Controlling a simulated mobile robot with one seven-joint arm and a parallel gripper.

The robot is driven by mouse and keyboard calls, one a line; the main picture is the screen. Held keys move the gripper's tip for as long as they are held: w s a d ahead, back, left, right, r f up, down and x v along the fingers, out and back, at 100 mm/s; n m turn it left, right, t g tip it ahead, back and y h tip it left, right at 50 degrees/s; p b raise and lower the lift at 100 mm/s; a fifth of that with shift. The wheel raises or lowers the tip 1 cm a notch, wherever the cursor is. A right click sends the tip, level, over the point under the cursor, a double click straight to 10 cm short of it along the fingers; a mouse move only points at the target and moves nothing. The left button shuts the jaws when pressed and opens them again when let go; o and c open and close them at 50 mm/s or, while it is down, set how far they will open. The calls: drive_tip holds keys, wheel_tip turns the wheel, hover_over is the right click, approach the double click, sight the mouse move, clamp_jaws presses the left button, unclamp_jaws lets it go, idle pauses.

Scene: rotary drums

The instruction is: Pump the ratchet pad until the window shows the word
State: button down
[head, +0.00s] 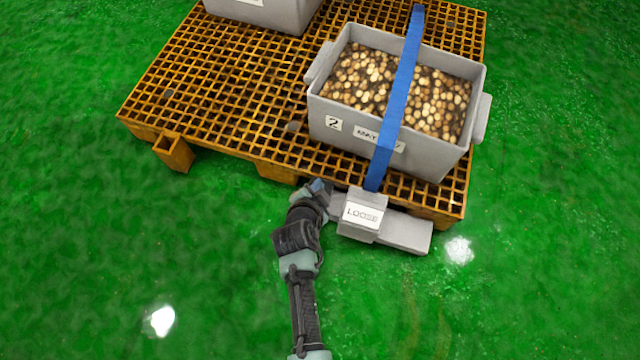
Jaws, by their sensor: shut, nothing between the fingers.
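The grey ratchet (379,236) sits at the front edge of the orange pallet, below the blue strap (383,158). Its white window (362,215) shows the word LOOSE. A flat grey bar extends to the right of the ratchet body, and a shorter grey part shows on its left. I cannot tell for sure which part is the pad. My gripper (322,188) is shut and empty at the left side of the ratchet, close to the shorter part. I cannot tell whether it touches. My wrist hides part of the gripper.
The strap runs over a grey crate (322,118) marked 2, filled with small pale round things. The crate stands on the orange pallet (215,95). Another grey crate (285,15) is cut off at the top. An orange pallet foot (174,153) sticks out front left. The green floor is clear.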

drive_tip(key=shift+s+f+b, duration=0.1)
drive_tip(key=shift+f+b, duration=0.85)
drive_tip(key=shift+f, duration=0.2)
idle(0.5)
drive_tip(key=shift+r, duration=0.15)
drive_tip(key=shift+r+p, duration=1.85)
drive_tip(key=shift+r, duration=0.1)
wheel_tip(320, 180, up, 5)
drive_tip(key=p, duration=0.4)
drive_tip(key=shift+r, duration=0.1)
